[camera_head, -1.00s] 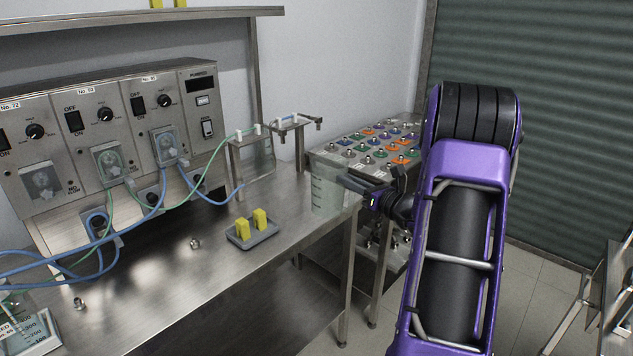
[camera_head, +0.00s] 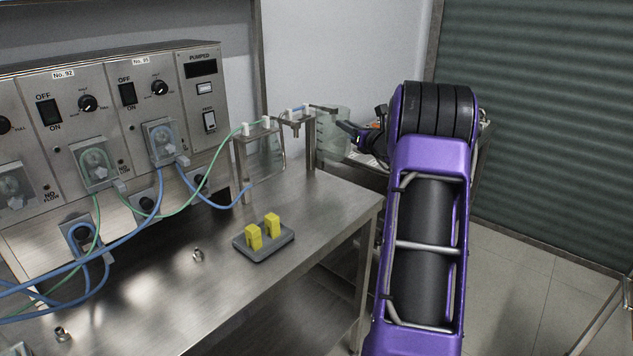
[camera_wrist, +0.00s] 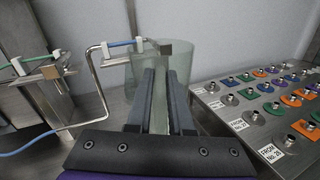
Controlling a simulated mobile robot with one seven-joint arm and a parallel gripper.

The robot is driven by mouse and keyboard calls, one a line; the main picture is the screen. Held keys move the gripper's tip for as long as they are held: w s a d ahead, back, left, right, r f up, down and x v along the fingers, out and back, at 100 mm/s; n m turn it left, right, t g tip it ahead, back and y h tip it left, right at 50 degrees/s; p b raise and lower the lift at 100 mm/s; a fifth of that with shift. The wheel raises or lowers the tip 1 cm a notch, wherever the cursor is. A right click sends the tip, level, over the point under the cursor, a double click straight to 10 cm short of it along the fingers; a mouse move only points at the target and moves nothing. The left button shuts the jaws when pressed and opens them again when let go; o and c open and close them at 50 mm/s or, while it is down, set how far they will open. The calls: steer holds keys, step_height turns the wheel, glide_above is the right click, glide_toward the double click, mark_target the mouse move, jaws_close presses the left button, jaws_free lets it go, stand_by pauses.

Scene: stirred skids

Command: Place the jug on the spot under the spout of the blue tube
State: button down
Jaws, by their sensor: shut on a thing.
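My gripper (camera_wrist: 163,85) is shut on the translucent greenish jug (camera_wrist: 190,68), between the fingers and ahead of them in the wrist view. In the head view the jug (camera_head: 336,122) is held at the far right end of the bench, just right of the far steel spout stand (camera_head: 311,148). The blue tube (camera_wrist: 121,43) runs along the top of that stand to its spout (camera_wrist: 152,47), which overlaps the jug's rim in the wrist view. I cannot tell whether they touch. The spot under the spout is hidden in the wrist view.
A nearer stand (camera_head: 242,170) carries the green tube (camera_head: 219,152). A grey tray (camera_head: 265,252) with yellow blocks sits on the steel bench (camera_head: 205,300). A panel of coloured connectors (camera_wrist: 262,95) lies right of the jug. The bench front is mostly clear.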

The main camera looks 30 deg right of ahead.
mark_target(346, 154)
steer(key=shift+w+d+r, duration=0.15)
steer(key=shift+r, duration=0.15)
step_height(346, 154, down, 10)
steer(key=shift+r+b, duration=0.2)
steer(key=shift+b, duration=0.45)
steer(key=shift+f, duration=0.1)
steer(key=c, duration=0.8)
jaws_free()
steer(key=s, duration=1.2)
